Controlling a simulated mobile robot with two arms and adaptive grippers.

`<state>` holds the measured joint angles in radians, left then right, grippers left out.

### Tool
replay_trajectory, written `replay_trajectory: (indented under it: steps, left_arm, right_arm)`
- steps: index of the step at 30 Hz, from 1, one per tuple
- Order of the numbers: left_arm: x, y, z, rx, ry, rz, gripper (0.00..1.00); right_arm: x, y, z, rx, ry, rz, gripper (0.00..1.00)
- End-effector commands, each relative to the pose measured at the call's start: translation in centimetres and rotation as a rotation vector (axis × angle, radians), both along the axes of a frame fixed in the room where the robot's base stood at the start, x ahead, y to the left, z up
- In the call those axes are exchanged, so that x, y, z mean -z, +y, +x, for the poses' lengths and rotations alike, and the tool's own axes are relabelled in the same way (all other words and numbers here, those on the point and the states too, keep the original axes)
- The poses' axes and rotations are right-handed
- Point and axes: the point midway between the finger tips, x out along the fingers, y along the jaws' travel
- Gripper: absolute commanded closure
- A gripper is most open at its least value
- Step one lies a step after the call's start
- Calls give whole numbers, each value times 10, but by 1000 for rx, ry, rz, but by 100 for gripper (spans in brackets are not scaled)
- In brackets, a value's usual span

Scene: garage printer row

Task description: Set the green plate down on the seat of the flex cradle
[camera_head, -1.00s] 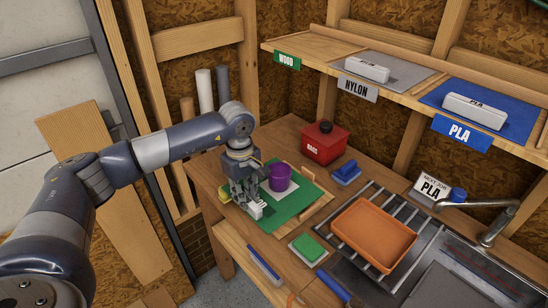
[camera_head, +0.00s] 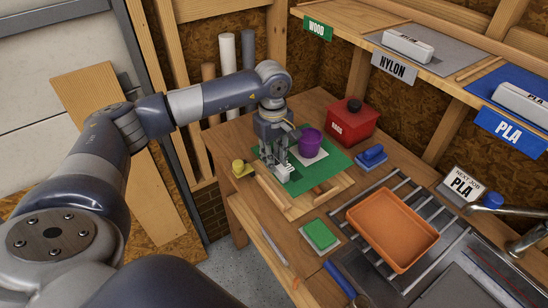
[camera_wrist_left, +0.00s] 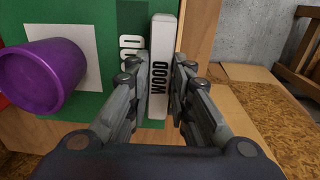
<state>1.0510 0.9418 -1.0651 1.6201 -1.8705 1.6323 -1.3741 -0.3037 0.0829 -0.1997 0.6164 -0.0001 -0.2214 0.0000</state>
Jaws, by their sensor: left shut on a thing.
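My left gripper (camera_head: 287,173) is shut on the white block lettered WOOD (camera_wrist_left: 159,75) at the edge of the green plate (camera_head: 327,175). In the left wrist view the block stands between both fingers, with green surface (camera_wrist_left: 92,100) to its left. A purple cup (camera_head: 311,142) appears on a white square (camera_head: 318,157) on the plate. A light wooden frame (camera_head: 300,207), perhaps the flex cradle, shows along the plate's near side. The plate hides its middle, so I cannot tell whether they touch. My right gripper is not in view.
A yellow object (camera_head: 241,169) is left of the gripper. A red box (camera_head: 352,121) and a blue object (camera_head: 371,156) stand beyond the plate. A small green block (camera_head: 320,235) and an orange tray (camera_head: 392,228) lie nearer. The labelled shelf (camera_head: 450,65) overhangs at right.

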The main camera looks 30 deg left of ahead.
Motion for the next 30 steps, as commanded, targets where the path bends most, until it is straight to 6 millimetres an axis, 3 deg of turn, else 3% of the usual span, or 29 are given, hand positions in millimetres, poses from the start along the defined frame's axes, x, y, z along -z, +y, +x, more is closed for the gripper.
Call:
replay_trajectory:
  steps: [5,15,30]
  left_arm:
    - [19,0,0,0,0,0,100]
    - [49,0,0,0,0,1,100]
    - [51,0,0,0,-1,0,100]
  right_arm:
    - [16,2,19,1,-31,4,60]
    - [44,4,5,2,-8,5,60]
    - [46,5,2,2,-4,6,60]
